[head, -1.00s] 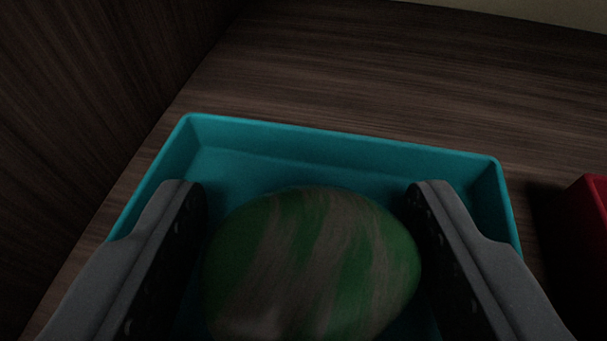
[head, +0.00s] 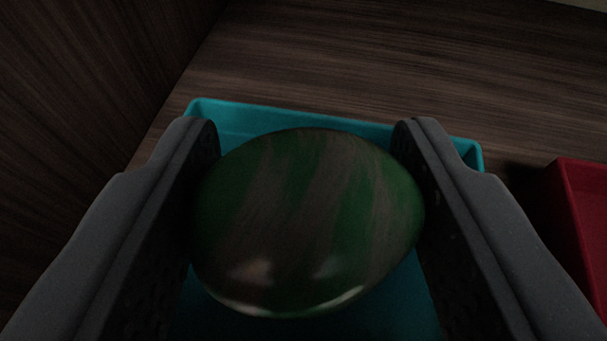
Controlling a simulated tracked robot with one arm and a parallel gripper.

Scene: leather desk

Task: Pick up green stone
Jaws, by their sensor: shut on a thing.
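The green stone (head: 308,220) is a smooth oval with green and brownish-grey streaks, in the middle of the head view. My gripper (head: 308,135) is shut on it, with one dark finger against its left side and one against its right side. The stone appears held above the teal tray (head: 290,118), whose far rim and part of whose floor show behind and below it. The tray's near side is hidden by the stone and the fingers.
A red container (head: 585,210) stands to the right of the teal tray. A dark wooden wall or panel (head: 90,90) rises on the left. The dark wooden surface (head: 390,60) beyond the tray is clear.

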